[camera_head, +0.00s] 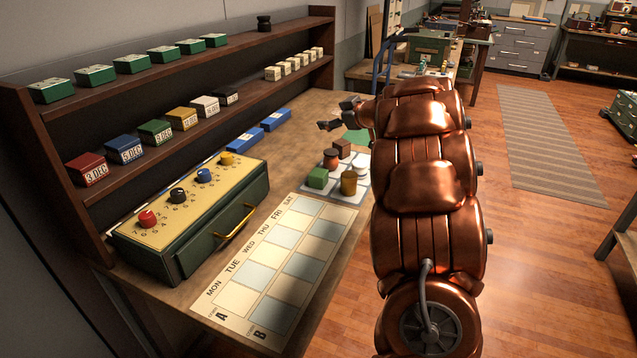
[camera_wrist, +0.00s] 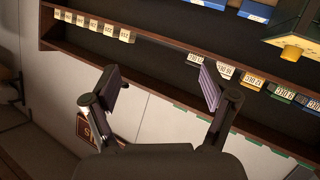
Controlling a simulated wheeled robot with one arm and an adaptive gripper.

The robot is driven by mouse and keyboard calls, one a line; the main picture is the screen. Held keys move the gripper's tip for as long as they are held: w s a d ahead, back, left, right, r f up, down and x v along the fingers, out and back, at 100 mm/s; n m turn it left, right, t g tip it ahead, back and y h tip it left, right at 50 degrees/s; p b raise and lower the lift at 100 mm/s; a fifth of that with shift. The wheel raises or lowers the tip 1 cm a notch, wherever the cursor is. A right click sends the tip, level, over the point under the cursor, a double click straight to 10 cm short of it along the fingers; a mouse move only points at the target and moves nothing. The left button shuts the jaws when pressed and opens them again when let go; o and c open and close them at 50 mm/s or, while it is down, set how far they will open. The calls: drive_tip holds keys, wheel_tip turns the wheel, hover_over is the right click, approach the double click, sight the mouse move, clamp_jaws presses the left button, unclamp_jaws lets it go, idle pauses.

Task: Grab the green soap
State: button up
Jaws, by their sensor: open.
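A brown block (camera_head: 342,147), a reddish-brown round item (camera_head: 330,158) and a brownish-gold cup-like item (camera_head: 348,183) share the tray. My gripper (camera_head: 336,114) is beyond the tray, above the table's far part, apart from the block. In the wrist view my gripper (camera_wrist: 163,88) is open and empty, facing the shelf. The green block is not visible there. My arm hides the tray's right side.
A wooden shelf (camera_head: 180,60) with green tins and dated boxes lines the table's left side. A green box with coloured knobs (camera_head: 200,205) and a weekday chart (camera_head: 275,270) lie nearer. Blue boxes (camera_head: 262,127) and a flat green piece (camera_head: 357,137) lie farther back.

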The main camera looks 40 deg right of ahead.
sight(320, 172)
drive_tip(key=s+f+g+y, duration=0.1)
drive_tip(key=s+f+y, duration=0.1)
drive_tip(key=f, duration=0.2)
drive_tip(key=s+f+n+g+y, duration=0.1)
drive_tip(key=s+f, duration=0.2)
drive_tip(key=f, duration=0.1)
drive_tip(key=s+a+f+g+y+b, duration=0.1)
drive_tip(key=s+f+y, duration=0.1)
drive_tip(key=f, duration=0.1)
drive_tip(key=shift+s+f+y, duration=0.25)
drive_tip(key=shift+f+y, duration=0.05)
drive_tip(key=shift+f, duration=0.1)
drive_tip(key=shift+a+f+n+g, duration=0.1)
drive_tip(key=shift+f+n+g, duration=0.05)
drive_tip(key=shift+n+g, duration=0.15)
drive_tip(key=shift+w+a+f, duration=0.2)
drive_tip(key=shift+w, duration=0.05)
drive_tip(key=shift+x, duration=3.35)
drive_tip(key=shift+w+r, duration=0.1)
drive_tip(key=shift+r, duration=0.05)
drive_tip(key=shift+c, duration=0.3)
drive_tip(key=c, duration=1.3)
